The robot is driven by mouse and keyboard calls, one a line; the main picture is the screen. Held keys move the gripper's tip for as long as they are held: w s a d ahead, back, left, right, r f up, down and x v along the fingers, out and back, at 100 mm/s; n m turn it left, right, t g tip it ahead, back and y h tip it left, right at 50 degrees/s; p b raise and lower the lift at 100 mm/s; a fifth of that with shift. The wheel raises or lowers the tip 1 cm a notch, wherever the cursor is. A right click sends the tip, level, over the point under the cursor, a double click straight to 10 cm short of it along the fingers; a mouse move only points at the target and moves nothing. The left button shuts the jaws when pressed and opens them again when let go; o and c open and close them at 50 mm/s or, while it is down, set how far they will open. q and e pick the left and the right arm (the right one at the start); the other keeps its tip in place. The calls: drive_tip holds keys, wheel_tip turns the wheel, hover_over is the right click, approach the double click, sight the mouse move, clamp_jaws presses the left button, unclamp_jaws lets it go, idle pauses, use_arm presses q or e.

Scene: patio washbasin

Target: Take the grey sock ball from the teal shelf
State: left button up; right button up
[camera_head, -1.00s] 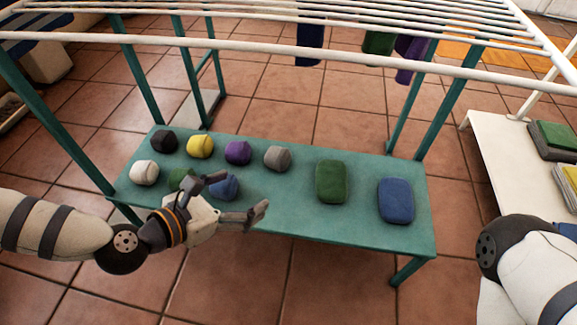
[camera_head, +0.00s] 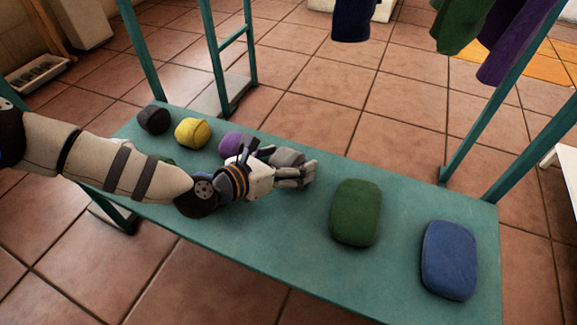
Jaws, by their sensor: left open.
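The grey sock ball (camera_head: 288,157) sits on the teal shelf (camera_head: 255,232), right of the purple sock ball (camera_head: 237,144). My left gripper (camera_head: 282,165) is open right at the grey ball, with its fingers in front of and beside it. The fingers and palm hide part of the ball, and I cannot tell whether they touch it. My right gripper is out of the view.
A black ball (camera_head: 153,118) and a yellow ball (camera_head: 193,133) stand at the shelf's back left. A green folded bundle (camera_head: 355,212) and a blue one (camera_head: 449,260) lie to the right. Clothes hang above; teal posts rise behind.

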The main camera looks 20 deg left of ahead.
use_arm(q)
drive_tip(key=shift+w+d+f, duration=0.25)
drive_tip(key=shift+w, duration=0.25)
drive_tip(key=c, duration=1.3)
